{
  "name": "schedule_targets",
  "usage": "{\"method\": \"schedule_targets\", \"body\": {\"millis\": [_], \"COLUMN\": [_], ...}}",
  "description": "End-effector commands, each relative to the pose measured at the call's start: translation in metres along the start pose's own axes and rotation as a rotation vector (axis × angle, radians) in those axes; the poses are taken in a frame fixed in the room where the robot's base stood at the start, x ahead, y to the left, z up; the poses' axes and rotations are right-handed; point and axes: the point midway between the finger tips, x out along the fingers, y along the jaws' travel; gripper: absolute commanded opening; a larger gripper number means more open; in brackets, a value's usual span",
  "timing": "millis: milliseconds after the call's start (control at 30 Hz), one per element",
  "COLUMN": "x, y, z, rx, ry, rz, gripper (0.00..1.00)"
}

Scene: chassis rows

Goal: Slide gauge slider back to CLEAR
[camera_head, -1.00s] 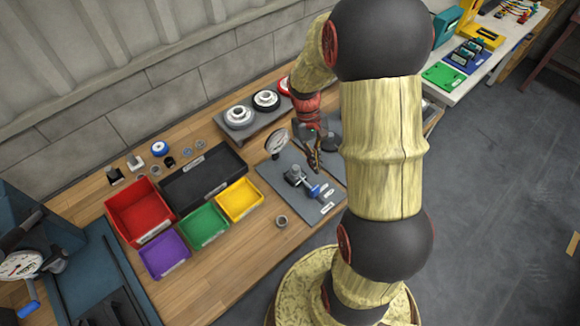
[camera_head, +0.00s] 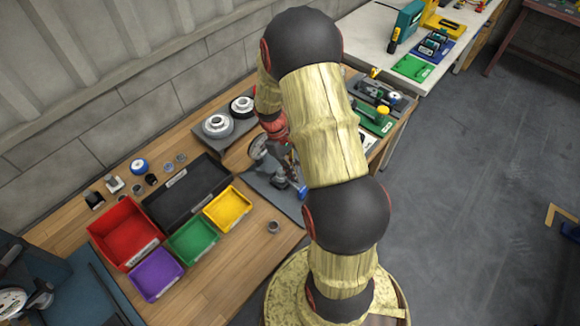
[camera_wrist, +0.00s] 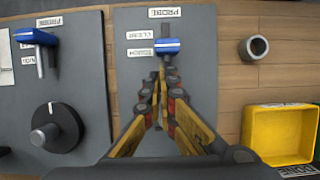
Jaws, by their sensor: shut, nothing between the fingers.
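In the wrist view, a blue slider block (camera_wrist: 167,46) sits on a narrow rail on a grey plate (camera_wrist: 194,95). It stands beside the lower of two small white labels, its top edge near the upper one, which seems to read CLEAR (camera_wrist: 140,35). A PROBE label (camera_wrist: 165,12) is above. My gripper (camera_wrist: 160,80) is shut and empty, its tips over the rail just below the block; I cannot tell whether they touch it.
In the wrist view, a second plate at left carries a blue handle (camera_wrist: 35,37) and a black knob (camera_wrist: 57,127). A metal ring (camera_wrist: 254,47) and yellow bin (camera_wrist: 280,133) are at right. Red (camera_head: 125,232), purple and green bins line the bench.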

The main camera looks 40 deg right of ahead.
Motion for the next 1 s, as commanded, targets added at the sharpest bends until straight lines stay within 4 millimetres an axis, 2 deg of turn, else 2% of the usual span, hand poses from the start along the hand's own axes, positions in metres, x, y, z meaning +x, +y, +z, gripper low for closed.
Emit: {"method": "schedule_targets", "body": {"millis": [200, 567, 800, 1000], "x": [0.014, 0.014, 0.024, 0.029], "y": [0.000, 0.000, 0.000, 0.000], "z": [0.000, 0.002, 0.032, 0.036], "rx": [0.001, 0.002, 0.003, 0.001], "ry": [0.001, 0.001, -0.002, 0.000], "rz": [0.000, 0.000, -0.001, 0.000], "gripper": [0.00, 0.00, 0.00, 0.00]}}
